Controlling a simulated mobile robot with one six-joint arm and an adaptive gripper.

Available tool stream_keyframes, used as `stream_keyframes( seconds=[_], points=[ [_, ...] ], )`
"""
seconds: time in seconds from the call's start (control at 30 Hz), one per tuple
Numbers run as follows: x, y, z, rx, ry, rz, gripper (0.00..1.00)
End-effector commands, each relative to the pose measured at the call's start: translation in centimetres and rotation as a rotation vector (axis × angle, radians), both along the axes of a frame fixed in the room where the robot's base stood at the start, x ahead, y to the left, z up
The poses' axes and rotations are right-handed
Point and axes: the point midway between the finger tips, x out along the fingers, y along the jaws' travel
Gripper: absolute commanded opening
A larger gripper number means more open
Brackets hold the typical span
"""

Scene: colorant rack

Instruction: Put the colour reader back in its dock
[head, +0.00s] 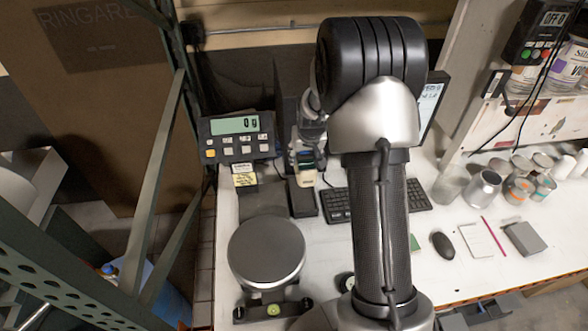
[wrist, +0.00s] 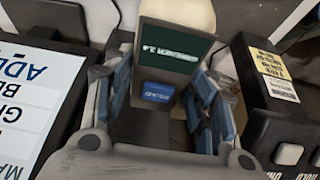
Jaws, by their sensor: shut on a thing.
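The colour reader (wrist: 168,60) is between the finger pads of my gripper (wrist: 165,100) in the wrist view. A low dark block (head: 303,198), which looks like the dock, stands on the bench directly below the reader. I cannot tell whether the reader touches it.
A scale display (head: 238,137) stands to the left, with a round scale pan (head: 266,252) in front. A keyboard (head: 418,195) and a monitor (head: 432,100) are to the right. Several cans (head: 484,188), a mouse (head: 443,245) and a notepad (head: 481,238) lie farther right.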

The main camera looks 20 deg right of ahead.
Motion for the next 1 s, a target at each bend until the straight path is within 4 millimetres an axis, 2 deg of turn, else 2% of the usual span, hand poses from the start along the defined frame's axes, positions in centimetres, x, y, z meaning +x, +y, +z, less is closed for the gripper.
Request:
stream_keyframes(
  seconds=[0.1,0.3,0.57,0.8,1.0],
  points=[
    [0.0,0.0,-3.1,0.001,0.001,-0.001,0.00],
    [0.2,0.0,-6.5,-0.001,-0.004,0.000,0.00],
    [0.3,-0.1,-8.1,-0.002,-0.005,0.001,0.00],
    [0.2,-0.1,-11.5,0.000,-0.003,-0.001,0.00],
    [0.3,-0.1,-11.6,-0.002,-0.006,0.001,0.00]
  ],
)
